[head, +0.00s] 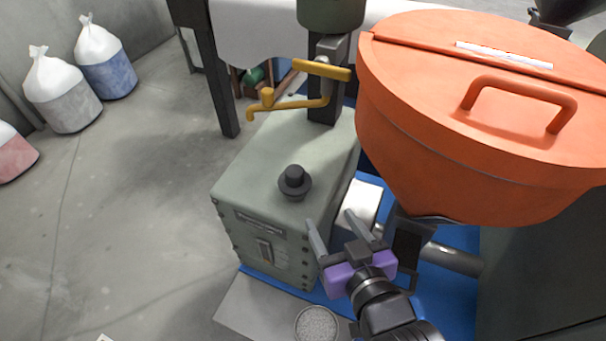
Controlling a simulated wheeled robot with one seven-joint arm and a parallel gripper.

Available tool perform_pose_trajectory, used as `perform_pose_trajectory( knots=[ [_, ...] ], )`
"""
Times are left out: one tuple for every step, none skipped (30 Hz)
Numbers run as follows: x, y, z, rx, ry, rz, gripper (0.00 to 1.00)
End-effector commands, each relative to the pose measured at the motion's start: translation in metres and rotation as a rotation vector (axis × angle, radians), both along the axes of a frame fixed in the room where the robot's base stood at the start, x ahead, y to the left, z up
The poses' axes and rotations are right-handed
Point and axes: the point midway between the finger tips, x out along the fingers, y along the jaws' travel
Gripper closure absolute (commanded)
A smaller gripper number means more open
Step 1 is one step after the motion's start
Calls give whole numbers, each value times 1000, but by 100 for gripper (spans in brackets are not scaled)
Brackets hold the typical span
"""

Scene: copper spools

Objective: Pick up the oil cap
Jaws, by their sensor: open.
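The oil cap (294,182) is a dark, round, stepped cap on top of a grey-green metal box (250,195), near the box's front right edge. My gripper (332,229) has purple parts at its base and two grey fingers. The fingers are spread apart with nothing between them. My gripper is to the right of and nearer than the cap, apart from it in the picture. The cap is fully in view.
A large orange hopper (430,140) with a handle stands close on the right. A yellow tap (290,103) is behind the cap. A round grey container (316,324) is at the bottom. Tied bags (62,95) stand at the left, with open floor (140,190) between.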

Motion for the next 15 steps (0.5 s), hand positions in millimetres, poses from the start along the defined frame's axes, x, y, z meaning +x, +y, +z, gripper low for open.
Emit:
perform_pose_trajectory(
  knots=[
    [13, 12, 15, -2, -9, 20, 39],
    [18, 18, 20, -5, -7, 30, 39],
    [24, 25, 26, -9, -5, 43, 39],
    [27, 30, 31, -13, -3, 51, 39],
    [31, 34, 34, -15, -2, 58, 39],
    [34, 38, 39, -18, 0, 67, 39],
    [36, 41, 42, -20, 0, 71, 39],
    [38, 44, 44, -22, 2, 75, 39],
    [40, 46, 46, -23, 2, 80, 39],
    [41, 48, 47, -25, 3, 82, 39],
    [43, 49, 47, -26, 4, 83, 39],
    [46, 51, 47, -27, 5, 85, 39],
    [48, 53, 46, -27, 6, 86, 39],
    [51, 54, 45, -27, 5, 86, 39],
    [55, 56, 43, -27, 6, 86, 39]
  ],
)
